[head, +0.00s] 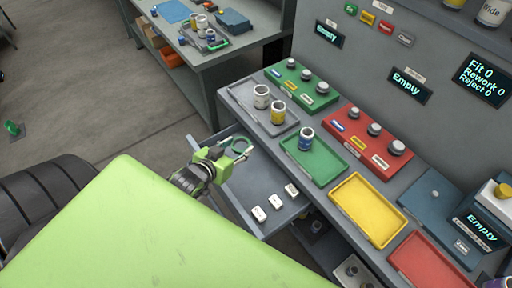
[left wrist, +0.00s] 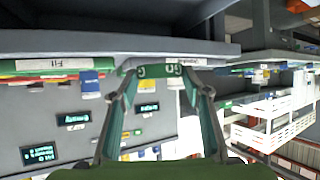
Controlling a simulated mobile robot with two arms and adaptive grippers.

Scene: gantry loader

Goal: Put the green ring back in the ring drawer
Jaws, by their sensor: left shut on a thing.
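The green ring (head: 241,145) is between the fingertips of my left gripper (head: 226,158), which is shut on it. The ring is over the far left end of an open grey drawer (head: 246,179); I cannot tell its height above the drawer floor. Several white labelled blocks (head: 275,201) lie in the drawer's near part. In the left wrist view the green ring (left wrist: 157,71) shows edge-on between both fingertips (left wrist: 160,88), with a pale marking on it. My right gripper is in neither view.
The bench above the drawer holds a grey tray (head: 250,115) with cups, a green tray (head: 325,167) with one cup, an empty yellow tray (head: 371,222) and a red tray (head: 424,266). A small green object (head: 13,128) lies on the floor at left.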

